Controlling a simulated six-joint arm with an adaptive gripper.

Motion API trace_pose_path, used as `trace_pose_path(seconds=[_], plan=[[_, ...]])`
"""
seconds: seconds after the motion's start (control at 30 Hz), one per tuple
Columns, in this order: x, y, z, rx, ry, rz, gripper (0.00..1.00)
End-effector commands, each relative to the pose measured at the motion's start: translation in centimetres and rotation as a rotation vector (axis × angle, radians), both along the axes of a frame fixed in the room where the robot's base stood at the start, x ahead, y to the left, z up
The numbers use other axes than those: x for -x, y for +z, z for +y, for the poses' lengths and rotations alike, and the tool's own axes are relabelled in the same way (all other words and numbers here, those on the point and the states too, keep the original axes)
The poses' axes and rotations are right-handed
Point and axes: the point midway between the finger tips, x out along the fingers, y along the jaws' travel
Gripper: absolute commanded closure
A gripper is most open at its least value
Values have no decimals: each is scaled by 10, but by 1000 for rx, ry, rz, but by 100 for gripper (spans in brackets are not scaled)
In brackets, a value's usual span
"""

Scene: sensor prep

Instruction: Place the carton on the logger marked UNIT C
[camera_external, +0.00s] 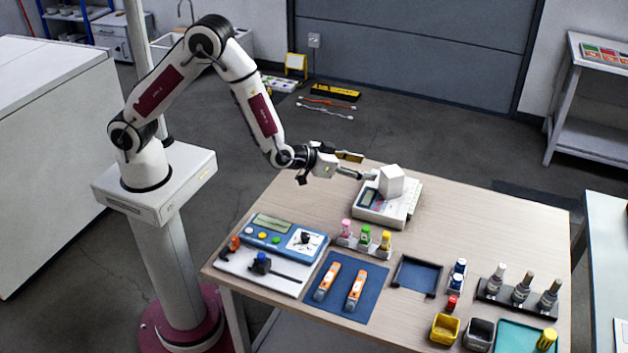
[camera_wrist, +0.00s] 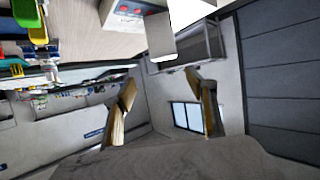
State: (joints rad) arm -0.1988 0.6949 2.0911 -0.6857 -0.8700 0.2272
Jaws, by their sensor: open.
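The carton, a plain white box (camera_external: 391,181), stands on the top of a white device with a small dark display (camera_external: 370,211) near the back of the table. The wrist view also shows the carton (camera_wrist: 161,37) at top centre, against the white device with red marks (camera_wrist: 121,14). My gripper (camera_external: 359,166) is open and empty, just left of the carton and apart from it. In the wrist view its two fingers (camera_wrist: 165,107) are spread with nothing between them. I cannot read a UNIT C mark on any device.
A blue and white instrument (camera_external: 282,234) lies at the left. A blue mat (camera_external: 340,290) holds orange tools. Small coloured bottles (camera_external: 364,237), a dark blue tray (camera_external: 417,275), a rack of bottles (camera_external: 520,291) and yellow bin (camera_external: 444,329) fill the front. The back right is clear.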

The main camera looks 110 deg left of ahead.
Motion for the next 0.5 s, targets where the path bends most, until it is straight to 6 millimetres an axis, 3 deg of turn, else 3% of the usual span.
trace_pose_path(seconds=[0.3,0.5], plan=[[-6,47,-47,98,-126,5,44],[1,79,-85,164,-226,28,44]])
